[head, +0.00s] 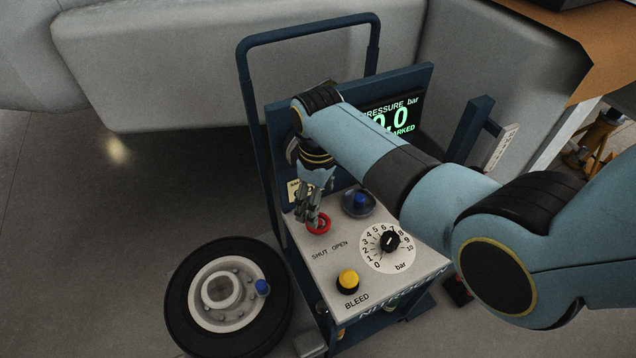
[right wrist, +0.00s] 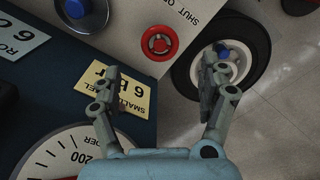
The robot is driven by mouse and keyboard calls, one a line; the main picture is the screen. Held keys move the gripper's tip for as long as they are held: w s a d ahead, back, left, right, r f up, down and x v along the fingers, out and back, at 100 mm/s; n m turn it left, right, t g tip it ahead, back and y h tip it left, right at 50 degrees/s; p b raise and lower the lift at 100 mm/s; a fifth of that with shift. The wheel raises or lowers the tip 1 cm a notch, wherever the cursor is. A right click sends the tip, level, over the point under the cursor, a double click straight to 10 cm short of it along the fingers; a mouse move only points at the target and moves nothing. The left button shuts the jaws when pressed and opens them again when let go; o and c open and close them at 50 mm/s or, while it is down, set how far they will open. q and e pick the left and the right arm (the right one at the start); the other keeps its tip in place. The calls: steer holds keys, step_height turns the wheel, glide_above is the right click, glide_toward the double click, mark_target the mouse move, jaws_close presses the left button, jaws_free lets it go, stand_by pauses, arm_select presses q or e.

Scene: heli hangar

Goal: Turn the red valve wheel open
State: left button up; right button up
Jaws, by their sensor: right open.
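The red valve wheel (head: 319,224) is a small red ring on the light top panel of a dark blue cart, above the words SHUT and OPEN. My right gripper (head: 312,215) is over it and partly covers it in the head view. In the right wrist view the red valve wheel (right wrist: 159,43) lies beyond the fingertips, clear of them. My right gripper (right wrist: 165,82) is open with nothing between its fingers. My left gripper is not in view.
The panel also holds a blue knob (head: 360,202), a black dial knob (head: 390,241) and a yellow BLEED button (head: 348,280). A display (head: 391,118) reads 0.0 behind my arm. A wheel with a black tyre (head: 186,313) is at the cart's left. Floor at far left is clear.

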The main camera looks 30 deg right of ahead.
steer(key=shift+r, duration=2.3)
steer(key=shift+s+f, duration=0.1)
